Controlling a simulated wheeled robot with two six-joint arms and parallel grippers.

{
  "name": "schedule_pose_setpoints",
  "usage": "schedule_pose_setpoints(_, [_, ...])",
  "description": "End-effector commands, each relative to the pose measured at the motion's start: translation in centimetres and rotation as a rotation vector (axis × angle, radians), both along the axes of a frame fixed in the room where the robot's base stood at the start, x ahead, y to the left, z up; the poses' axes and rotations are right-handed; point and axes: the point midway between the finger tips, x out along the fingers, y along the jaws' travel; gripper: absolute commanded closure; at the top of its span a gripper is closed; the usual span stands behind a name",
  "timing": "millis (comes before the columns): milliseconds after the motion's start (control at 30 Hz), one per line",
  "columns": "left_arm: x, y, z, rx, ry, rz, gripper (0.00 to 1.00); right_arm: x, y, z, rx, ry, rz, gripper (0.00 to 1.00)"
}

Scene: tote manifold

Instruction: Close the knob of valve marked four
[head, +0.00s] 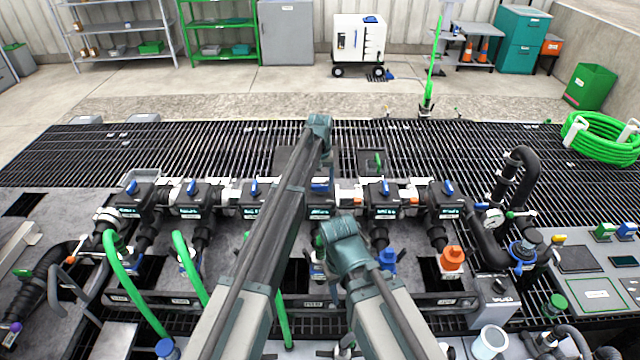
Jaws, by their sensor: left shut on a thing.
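A row of several black valves with blue knobs runs across the manifold. The fourth valve from the left (320,206) has its blue knob (320,187) partly visible below my left arm's end. My left gripper (322,174) is at this knob, small and largely hidden by my arm, and is shut on it. The number markings are too small to read. The fifth valve's knob (386,187) and third valve's knob (254,187) stand free on either side. My right arm reaches in from the bottom, but its gripper does not show.
Green hoses (130,285) rise to the manifold at left. An orange cap (452,258) and a blue cap (387,260) sit on front outlets. A black pipe with a gauge (494,217) stands at right. Open grating (210,145) lies behind the valves.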

Motion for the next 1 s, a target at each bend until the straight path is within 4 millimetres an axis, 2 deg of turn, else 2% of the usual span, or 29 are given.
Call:
schedule_pose_setpoints(367, [-0.01, 0.01, -0.01, 0.0, 0.0, -0.09, 0.83, 0.0, 0.0, -0.01, 0.0, 0.0, 0.0, 0.5])
schedule_pose_setpoints(1000, [-0.02, 0.01, -0.01, 0.0, 0.0, -0.666, 0.83, 0.0, 0.0, -0.01, 0.0, 0.0, 0.0, 0.5])
